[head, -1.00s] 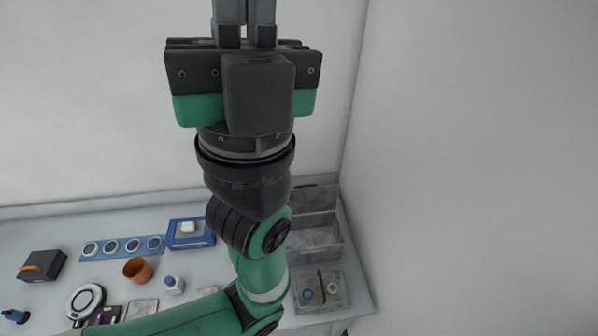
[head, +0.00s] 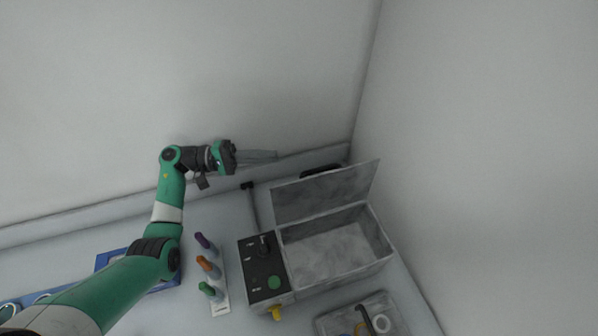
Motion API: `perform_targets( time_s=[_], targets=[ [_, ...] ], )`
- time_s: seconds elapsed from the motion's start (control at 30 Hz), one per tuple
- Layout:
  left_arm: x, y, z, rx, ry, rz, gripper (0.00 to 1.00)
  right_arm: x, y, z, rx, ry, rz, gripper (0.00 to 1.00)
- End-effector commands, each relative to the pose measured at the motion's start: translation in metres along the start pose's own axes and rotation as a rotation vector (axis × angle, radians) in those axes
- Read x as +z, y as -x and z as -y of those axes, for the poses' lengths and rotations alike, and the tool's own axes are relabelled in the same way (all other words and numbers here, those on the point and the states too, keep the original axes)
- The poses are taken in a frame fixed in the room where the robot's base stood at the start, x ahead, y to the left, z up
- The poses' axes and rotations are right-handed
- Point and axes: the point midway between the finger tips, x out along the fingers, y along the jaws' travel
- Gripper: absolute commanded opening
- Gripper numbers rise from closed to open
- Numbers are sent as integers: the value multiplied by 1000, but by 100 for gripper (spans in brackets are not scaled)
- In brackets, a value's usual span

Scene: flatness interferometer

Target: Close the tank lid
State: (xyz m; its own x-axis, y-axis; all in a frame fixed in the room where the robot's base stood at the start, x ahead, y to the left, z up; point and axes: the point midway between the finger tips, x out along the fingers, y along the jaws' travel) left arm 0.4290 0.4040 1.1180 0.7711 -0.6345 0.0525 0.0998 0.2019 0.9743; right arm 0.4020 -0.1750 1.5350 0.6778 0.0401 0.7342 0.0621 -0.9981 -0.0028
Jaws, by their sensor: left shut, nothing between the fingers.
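The grey tank (head: 378,262) stands right of centre on the bench, and its inside looks empty. Its lid (head: 325,193) is open, standing up along the back edge and leaning slightly back. A black handle-like part (head: 318,171) shows behind the lid's top edge. My left gripper (head: 274,155) is shut and empty. Its fingers point right, above and to the left of the lid in the picture, apart from it. My right gripper is not in view.
A black control box (head: 254,262) with a green button and yellow part adjoins the tank's left side. Several colour-capped bottles (head: 207,266) stand left of it. A grey tray (head: 340,322) with rings lies in front. Walls close the back and right.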

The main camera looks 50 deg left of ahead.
Motion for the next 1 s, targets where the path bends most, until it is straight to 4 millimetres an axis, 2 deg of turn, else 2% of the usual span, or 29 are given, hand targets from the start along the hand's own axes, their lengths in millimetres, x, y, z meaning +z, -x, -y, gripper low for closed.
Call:
perform_targets(
  time_s=[0.03, 0.13, 0.37, 0.47, 0.83, 1.0],
  targets=[
    [-8, 13, 14, 7, 2, -27, 0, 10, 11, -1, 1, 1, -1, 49],
    [-12, 22, 12, 13, 0, -48, 0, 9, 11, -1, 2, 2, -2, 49],
    [-11, 13, 8, 13, 0, -45, 0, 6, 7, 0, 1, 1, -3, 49],
    [-11, -2, 7, 14, 0, -43, 0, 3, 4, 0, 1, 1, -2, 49],
    [-14, -81, 6, 14, 1, -43, 0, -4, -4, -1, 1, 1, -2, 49],
    [12, -88, 4, 14, -1, -46, 0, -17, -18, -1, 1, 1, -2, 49]
  ],
)
